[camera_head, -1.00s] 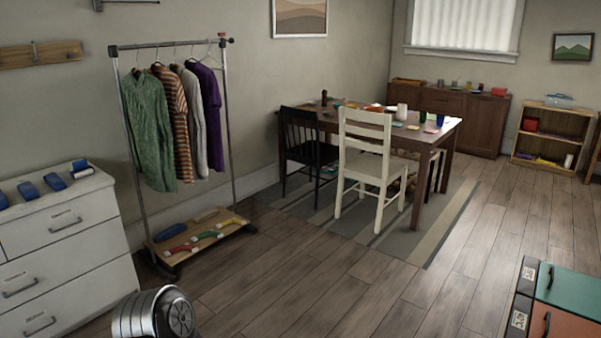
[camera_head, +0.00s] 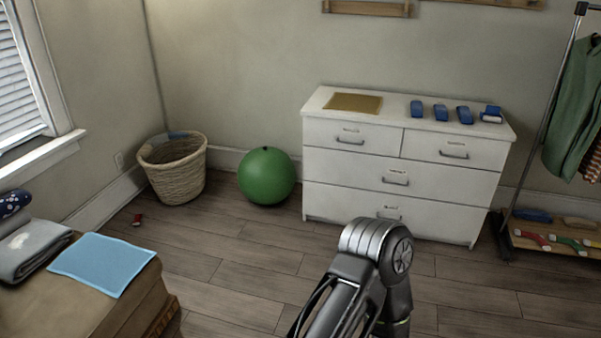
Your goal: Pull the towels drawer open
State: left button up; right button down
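A white dresser (camera_head: 440,187) stands against the back wall, right of centre. It has two small drawers on top, a left one (camera_head: 362,134) and a right one (camera_head: 455,149), above a wide middle drawer (camera_head: 350,172) and a wide bottom drawer (camera_head: 335,203). All its drawers look shut. Each has a metal handle and a small label too tiny to read, so I cannot tell which is the towels drawer. One of my arms rises at the bottom in front of the dresser. Neither gripper shows.
A tan mat (camera_head: 353,103) and several blue items (camera_head: 440,112) lie on the dresser top. A green ball (camera_head: 266,176) and a wicker basket (camera_head: 173,168) stand to its left, a clothes rack (camera_head: 549,110) to its right. A wooden chest (camera_head: 85,300) with a blue cloth (camera_head: 103,264) is front left. Floor before the dresser is clear.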

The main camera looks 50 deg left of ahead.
aim_at(452, 183)
jog(key=u, duration=1.25)
jog(key=i+l, duration=0.2)
jog(key=i, duration=0.3)
jog(key=i+l, duration=0.15)
jog(key=i, duration=0.4)
jog(key=i+l, duration=0.2)
jog(key=i, duration=0.3)
jog(key=i+l, duration=0.15)
jog(key=i, duration=0.35)
jog(key=i+l+u, duration=0.1)
jog(key=i, duration=0.45)
jog(key=i+l, duration=0.3)
jog(key=i, duration=0.2)
jog(key=i+l, duration=0.2)
jog(key=i, duration=0.3)
